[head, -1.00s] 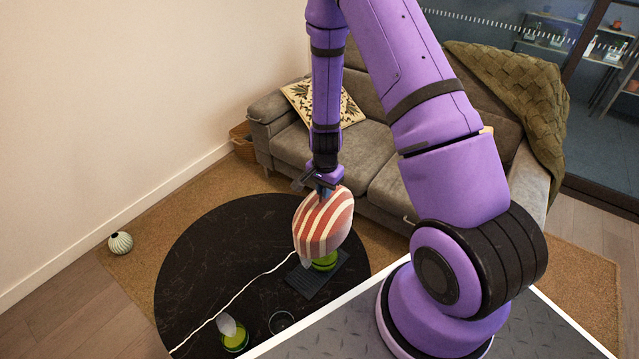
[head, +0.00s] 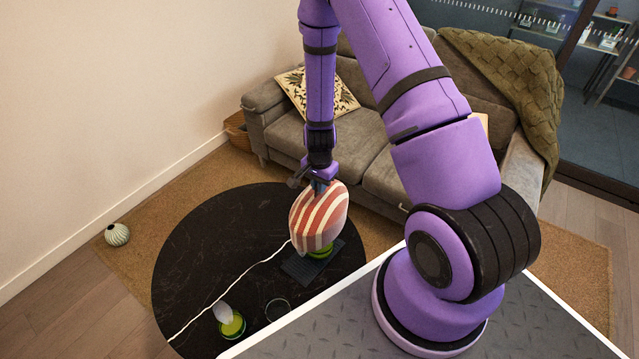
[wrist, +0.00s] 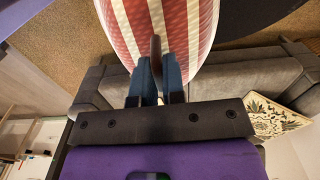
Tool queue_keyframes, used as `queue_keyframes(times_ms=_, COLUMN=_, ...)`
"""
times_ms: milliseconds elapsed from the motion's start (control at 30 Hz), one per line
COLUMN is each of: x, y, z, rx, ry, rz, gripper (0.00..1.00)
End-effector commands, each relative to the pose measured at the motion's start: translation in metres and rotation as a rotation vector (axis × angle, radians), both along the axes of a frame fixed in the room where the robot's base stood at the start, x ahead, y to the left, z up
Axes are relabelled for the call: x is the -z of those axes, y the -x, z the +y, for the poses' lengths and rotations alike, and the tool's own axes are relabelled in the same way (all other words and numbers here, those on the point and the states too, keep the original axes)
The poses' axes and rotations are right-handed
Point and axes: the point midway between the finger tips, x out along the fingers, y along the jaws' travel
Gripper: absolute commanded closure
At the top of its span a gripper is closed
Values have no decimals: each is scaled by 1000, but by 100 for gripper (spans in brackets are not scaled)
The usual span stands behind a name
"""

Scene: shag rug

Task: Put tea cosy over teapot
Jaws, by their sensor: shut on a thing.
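The tea cosy (head: 318,220) is red with cream stripes and hangs from my gripper (head: 320,184) over the black round table. In the wrist view my gripper (wrist: 160,72) is shut on the cosy's top tab, and the striped cosy (wrist: 118,22) spreads out beyond the fingertips. A green thing (head: 321,252), which looks like the lower part of the teapot, shows just under the cosy's lower edge. It stands on a dark ribbed mat (head: 298,268). The rest of it is hidden by the cosy, and I cannot tell how far the cosy covers it.
A green cup-like vessel with a pale piece on it (head: 232,325) and a clear glass (head: 277,309) stand on the black table (head: 190,265). A grey sofa (head: 285,138) stands behind. The table's left part is clear.

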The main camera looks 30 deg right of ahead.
Motion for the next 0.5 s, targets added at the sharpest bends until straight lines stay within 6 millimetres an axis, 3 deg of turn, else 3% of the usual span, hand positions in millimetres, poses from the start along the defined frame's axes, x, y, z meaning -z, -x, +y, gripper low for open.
queue_keyframes(times_ms=500, x=4, y=0, z=0, rx=0, ry=0, rz=0, gripper=100)
